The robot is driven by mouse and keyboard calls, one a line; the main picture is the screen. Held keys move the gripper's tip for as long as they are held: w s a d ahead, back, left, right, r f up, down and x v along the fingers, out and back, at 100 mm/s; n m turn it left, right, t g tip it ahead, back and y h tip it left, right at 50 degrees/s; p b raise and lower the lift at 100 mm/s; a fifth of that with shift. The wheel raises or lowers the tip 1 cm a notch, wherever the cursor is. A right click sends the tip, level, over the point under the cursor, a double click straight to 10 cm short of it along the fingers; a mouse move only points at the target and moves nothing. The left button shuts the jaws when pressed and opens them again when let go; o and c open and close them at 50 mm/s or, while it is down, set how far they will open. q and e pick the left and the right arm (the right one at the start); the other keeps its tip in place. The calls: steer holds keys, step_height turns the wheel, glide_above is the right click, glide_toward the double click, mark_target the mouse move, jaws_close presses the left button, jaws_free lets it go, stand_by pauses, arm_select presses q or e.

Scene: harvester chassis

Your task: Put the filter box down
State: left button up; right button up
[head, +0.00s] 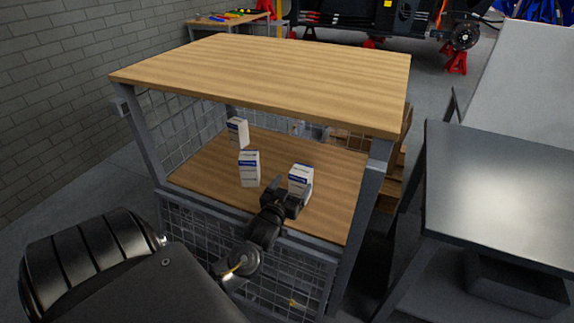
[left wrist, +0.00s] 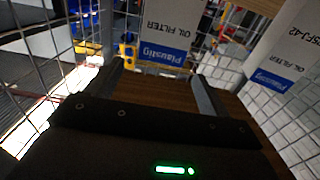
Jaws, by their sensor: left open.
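Three white filter boxes with blue bands stand on the wooden shelf (head: 208,165) under the bench top: a rear one (head: 238,132), a middle one (head: 250,168) and a right one (head: 299,180). My left gripper (head: 291,196) is at the front of the right box and hides part of its lower side. In the left wrist view the jaws (left wrist: 157,72) are apart, with a filter box (left wrist: 165,32) just beyond and between the fingertips. Another filter box (left wrist: 290,60) shows at the right of that view. My right gripper is not in view.
The wooden bench top (head: 270,70) overhangs the shelf, with grey posts at its corners and wire mesh (head: 180,135) around it. A grey metal table (head: 500,180) stands to the right. Bare shelf lies between the middle and right boxes.

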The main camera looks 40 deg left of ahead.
arm_select(q)
steer(key=s+d+f+m+g+h, duration=0.2)
steer(key=s+d+m+g+h, duration=0.1)
steer(key=s+d, duration=0.6)
steer(key=s+d+f+m+g+h, duration=0.2)
steer(key=s+d+h, duration=0.4)
steer(key=d, duration=1)
steer(key=s+m+g, duration=0.1)
steer(key=s+m, duration=0.1)
steer(key=s, duration=0.1)
steer(key=shift+s+d+m, duration=0.15)
steer(key=shift+s+m, duration=0.1)
steer(key=shift+m, duration=0.05)
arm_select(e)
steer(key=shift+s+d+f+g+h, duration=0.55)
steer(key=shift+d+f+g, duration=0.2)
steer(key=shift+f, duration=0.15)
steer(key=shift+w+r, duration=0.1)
